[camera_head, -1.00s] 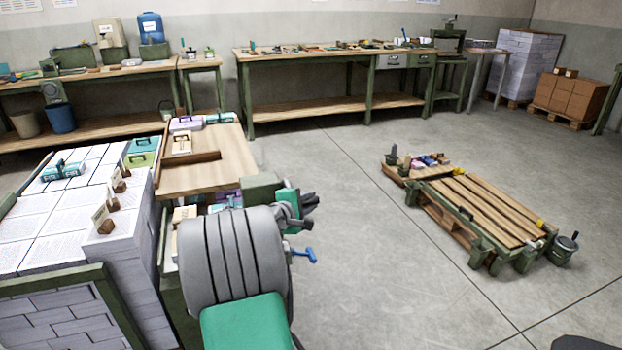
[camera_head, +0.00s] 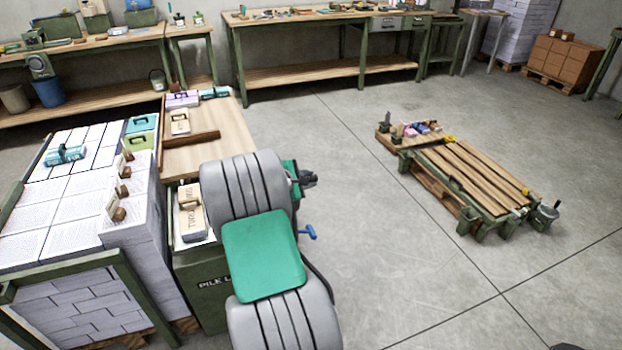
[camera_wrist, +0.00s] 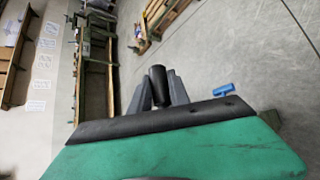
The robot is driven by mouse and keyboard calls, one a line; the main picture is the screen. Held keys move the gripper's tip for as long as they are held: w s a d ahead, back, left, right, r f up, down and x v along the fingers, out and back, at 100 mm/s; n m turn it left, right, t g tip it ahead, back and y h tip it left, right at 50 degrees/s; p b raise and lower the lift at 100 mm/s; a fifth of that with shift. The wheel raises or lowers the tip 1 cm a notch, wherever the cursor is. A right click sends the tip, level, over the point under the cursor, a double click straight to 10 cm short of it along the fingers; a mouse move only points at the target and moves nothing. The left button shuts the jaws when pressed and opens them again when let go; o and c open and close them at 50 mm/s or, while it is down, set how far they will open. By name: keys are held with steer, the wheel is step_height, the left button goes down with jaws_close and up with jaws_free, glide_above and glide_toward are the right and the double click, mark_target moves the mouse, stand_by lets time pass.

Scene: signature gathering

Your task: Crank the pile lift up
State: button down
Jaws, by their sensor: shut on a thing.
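The pile lift is a green cabinet (camera_head: 213,290) with a partly hidden "PILE L" label, standing left of my arm in the head view. My gripper (camera_head: 308,179) is beyond my grey arm, to the right of the lift. In the wrist view its two grey fingers stand on either side of a dark cylindrical crank grip (camera_wrist: 158,85) and are shut on it. The rest of the crank is hidden behind my arm. A blue T-shaped handle (camera_head: 308,232) sits below my gripper and also shows in the wrist view (camera_wrist: 223,90), right of the fingers.
Stacked white sheets (camera_head: 60,215) with wooden blocks fill the left. A wooden board (camera_head: 225,150) lies behind the lift. A low slatted pallet cart (camera_head: 465,180) stands at the right. Workbenches line the back wall. The floor between (camera_head: 400,270) is clear.

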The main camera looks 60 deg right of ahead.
steer(key=shift+w+r, duration=0.2)
steer(key=c, duration=1.4)
jaws_free()
steer(key=shift+f, duration=0.1)
steer(key=shift+o, duration=0.8)
steer(key=shift+s, duration=0.1)
steer(key=v, duration=0.7)
steer(key=shift+a, duration=0.35)
